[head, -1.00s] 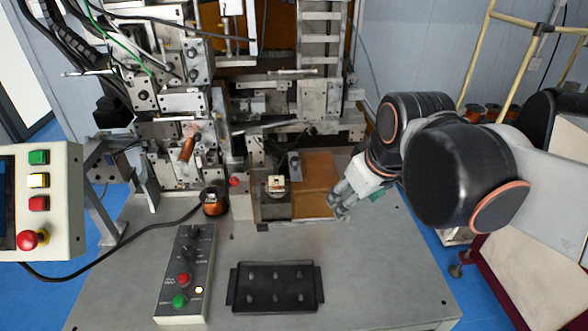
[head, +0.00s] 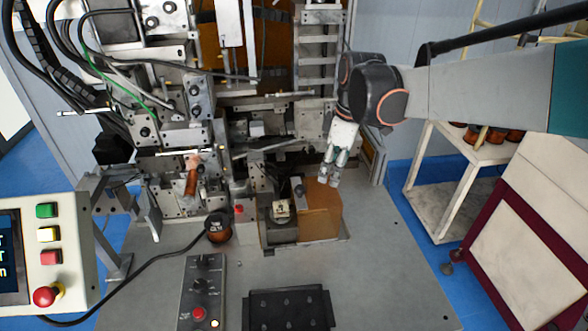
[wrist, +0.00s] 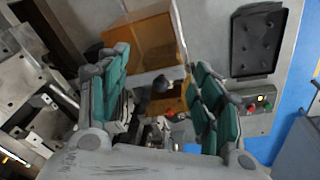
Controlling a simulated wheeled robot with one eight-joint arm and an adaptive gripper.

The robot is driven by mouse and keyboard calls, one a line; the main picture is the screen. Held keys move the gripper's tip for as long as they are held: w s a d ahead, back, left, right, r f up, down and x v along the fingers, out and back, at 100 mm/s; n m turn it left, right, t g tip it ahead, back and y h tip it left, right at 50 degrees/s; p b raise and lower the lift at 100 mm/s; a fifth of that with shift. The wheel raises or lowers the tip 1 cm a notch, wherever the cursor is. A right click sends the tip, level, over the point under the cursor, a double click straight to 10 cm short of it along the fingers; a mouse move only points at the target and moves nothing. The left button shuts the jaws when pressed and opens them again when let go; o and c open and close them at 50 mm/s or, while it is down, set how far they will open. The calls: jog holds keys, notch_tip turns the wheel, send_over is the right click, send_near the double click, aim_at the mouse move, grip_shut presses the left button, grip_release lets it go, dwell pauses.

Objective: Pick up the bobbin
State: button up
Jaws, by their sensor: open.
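A small cream bobbin (head: 281,208) sits on a grey metal fixture at the front of the winder, left of an amber translucent guard (head: 322,212). My gripper (head: 333,182) is above the guard's right part, up and to the right of the bobbin, and holds nothing. In the wrist view my gripper (wrist: 160,98) has its green-padded fingers spread wide. The amber guard (wrist: 145,45) and a dark round knob (wrist: 162,84) lie in line with the gap between them. I cannot make out the bobbin clearly in the wrist view.
A copper wire spool (head: 218,230) stands left of the fixture. A button box (head: 202,285) and a black pegged tray (head: 289,310) lie in front. The winder frame (head: 312,60) rises behind. The table's right side (head: 395,260) is clear.

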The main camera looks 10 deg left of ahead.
jog(key=w+a+f+n+g+p, duration=0.25)
jog(key=a+n, duration=0.35)
jog(key=a, duration=0.7)
jog(key=b, duration=0.1)
send_over(281, 203)
jog(key=shift+t, duration=0.45)
notch_tip(281, 203, down, 9)
jog(key=shift+s+d+f, duration=0.1)
jog(key=shift+s+d, duration=0.05)
jog(key=f, duration=0.4)
jog(key=shift+s+b, duration=0.3)
jog(key=shift+s, duration=0.1)
jog(key=shift+f, duration=0.6)
jog(key=shift+c, duration=0.2)
jog(key=c, duration=1)
